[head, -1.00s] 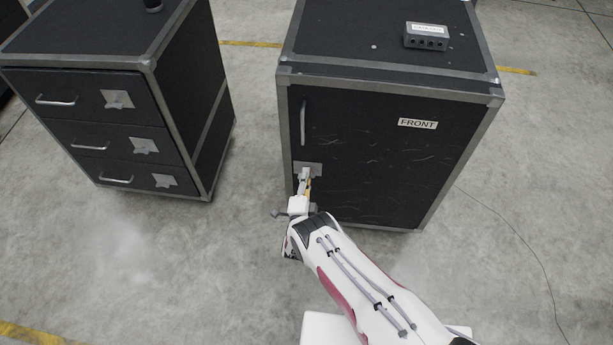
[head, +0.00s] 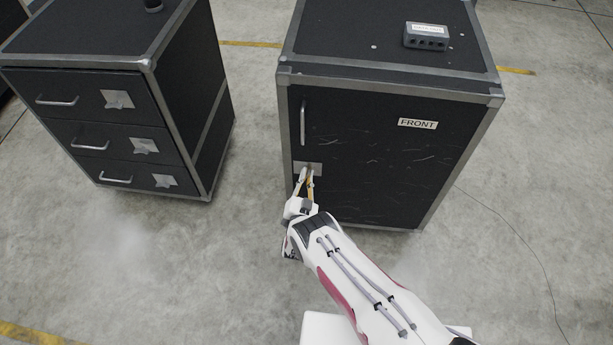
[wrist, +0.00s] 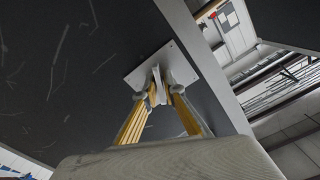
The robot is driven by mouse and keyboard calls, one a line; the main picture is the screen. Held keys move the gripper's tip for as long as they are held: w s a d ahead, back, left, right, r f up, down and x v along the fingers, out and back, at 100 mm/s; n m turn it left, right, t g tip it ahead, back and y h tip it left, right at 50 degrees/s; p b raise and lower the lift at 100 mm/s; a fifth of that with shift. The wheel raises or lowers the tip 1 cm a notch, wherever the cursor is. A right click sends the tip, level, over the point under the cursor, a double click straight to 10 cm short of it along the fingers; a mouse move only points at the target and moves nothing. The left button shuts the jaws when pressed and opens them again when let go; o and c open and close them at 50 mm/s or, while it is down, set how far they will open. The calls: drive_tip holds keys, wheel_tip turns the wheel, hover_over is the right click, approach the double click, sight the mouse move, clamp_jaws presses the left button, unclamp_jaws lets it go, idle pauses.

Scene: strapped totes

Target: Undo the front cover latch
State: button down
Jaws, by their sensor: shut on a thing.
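The black case with the FRONT label has a front cover (head: 375,155). The latch, a small turning piece on a pale square plate (head: 316,168), sits low on the cover's left side. My gripper (head: 307,175) reaches up to it, both fingers side by side. In the wrist view, the fingertips (wrist: 159,92) are closed on the thin upright latch piece (wrist: 155,80) in front of its plate (wrist: 181,62). The fingertips partly hide the latch, and its exact angle is hard to tell. The cover looks closed against its frame.
A bar handle (head: 303,121) stands on the cover above the latch. A small grey box (head: 426,37) lies on the case's top. A black drawer cabinet (head: 110,110) with taped fronts stands to the left. The floor between and in front is clear.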

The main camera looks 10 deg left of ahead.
drive_tip(key=n, duration=0.5)
idle(0.5)
drive_tip(key=c, duration=2.2)
unclamp_jaws()
drive_tip(key=shift+c, duration=0.2)
drive_tip(key=shift+s, duration=0.15)
drive_tip(key=s, duration=1.1)
drive_tip(key=shift+s, duration=0.3)
